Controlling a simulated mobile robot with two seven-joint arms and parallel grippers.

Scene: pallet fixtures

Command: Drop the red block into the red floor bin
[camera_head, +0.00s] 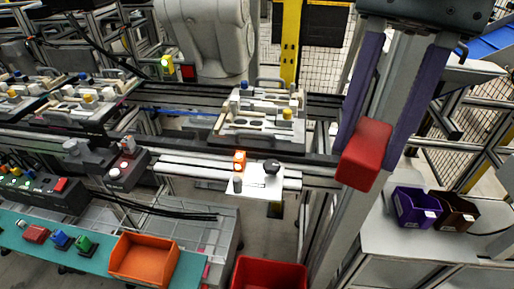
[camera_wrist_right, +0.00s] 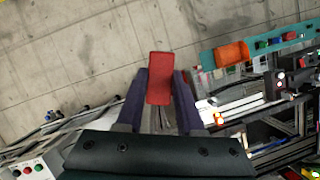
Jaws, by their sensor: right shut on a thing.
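The red block (camera_head: 365,155) is held between the two dark purple fingers of my right gripper (camera_head: 368,148), which comes in from the top right. In the right wrist view the red block (camera_wrist_right: 159,78) sits between the fingertips, sticking out past them over grey floor. The red floor bin (camera_head: 268,275) stands at the bottom of the head view, cut off by the lower edge. The block is up and to the right of the bin in the picture. My left gripper is not in view.
An orange bin (camera_head: 144,260) sits on a teal bench with small coloured blocks, left of the red bin. Purple (camera_head: 415,208) and brown (camera_head: 454,212) bins stand on a grey table at right. A white fixture shelf (camera_head: 255,180) and a grey post are close by.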

